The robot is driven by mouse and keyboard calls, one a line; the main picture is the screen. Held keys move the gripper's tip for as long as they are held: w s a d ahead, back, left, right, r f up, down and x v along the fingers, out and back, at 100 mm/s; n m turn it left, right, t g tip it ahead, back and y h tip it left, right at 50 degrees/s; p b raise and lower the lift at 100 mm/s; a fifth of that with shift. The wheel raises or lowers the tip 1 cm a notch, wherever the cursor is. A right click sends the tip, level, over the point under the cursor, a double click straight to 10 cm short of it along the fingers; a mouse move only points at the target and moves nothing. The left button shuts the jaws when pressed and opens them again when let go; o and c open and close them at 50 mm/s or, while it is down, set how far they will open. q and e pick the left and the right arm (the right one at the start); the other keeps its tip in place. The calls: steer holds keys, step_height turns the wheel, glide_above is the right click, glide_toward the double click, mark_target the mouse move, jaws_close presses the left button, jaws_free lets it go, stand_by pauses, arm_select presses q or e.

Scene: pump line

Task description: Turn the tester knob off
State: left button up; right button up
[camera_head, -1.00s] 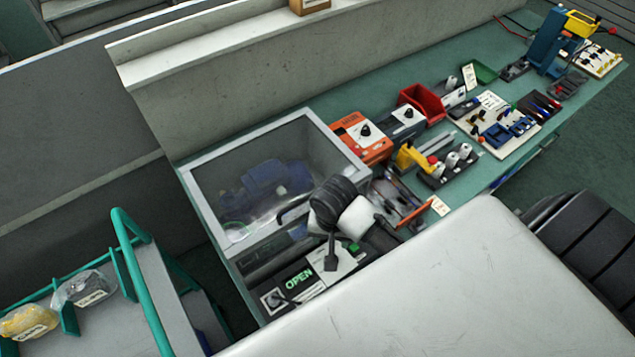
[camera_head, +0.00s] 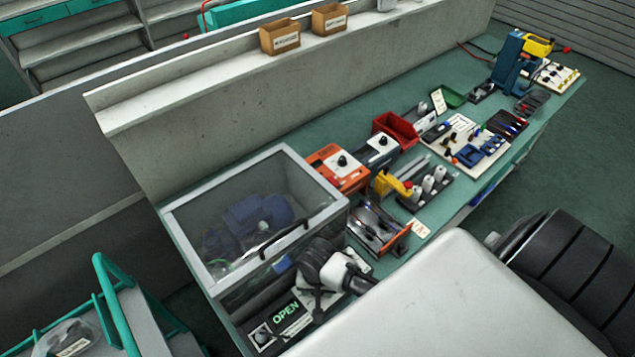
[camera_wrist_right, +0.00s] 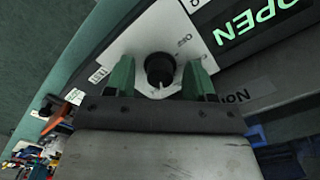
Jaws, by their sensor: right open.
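The tester's black knob (camera_wrist_right: 160,69) sits on a white plate (camera_wrist_right: 140,38) in the right wrist view. Small lettering, perhaps "Off", is printed above and right of it. A pale mark shows at the knob's lower edge. My right gripper (camera_wrist_right: 161,76) is open, with one green finger on each side of the knob; I cannot tell whether they touch it. In the head view my right gripper (camera_head: 318,297) is over the panel right of the lit OPEN sign (camera_head: 286,314) and hides the knob. My left gripper is not in view.
The clear-lidded enclosure (camera_head: 185,222), lid down, stands just behind the panel, close to my right arm. An orange box with a dial (camera_head: 325,156), a red bin (camera_head: 388,143) and a yellow-handled tool (camera_head: 386,184) are farther along the bench. Cardboard boxes (camera_head: 280,38) stand on the ledge.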

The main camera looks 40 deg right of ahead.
steer(key=c, duration=0.9)
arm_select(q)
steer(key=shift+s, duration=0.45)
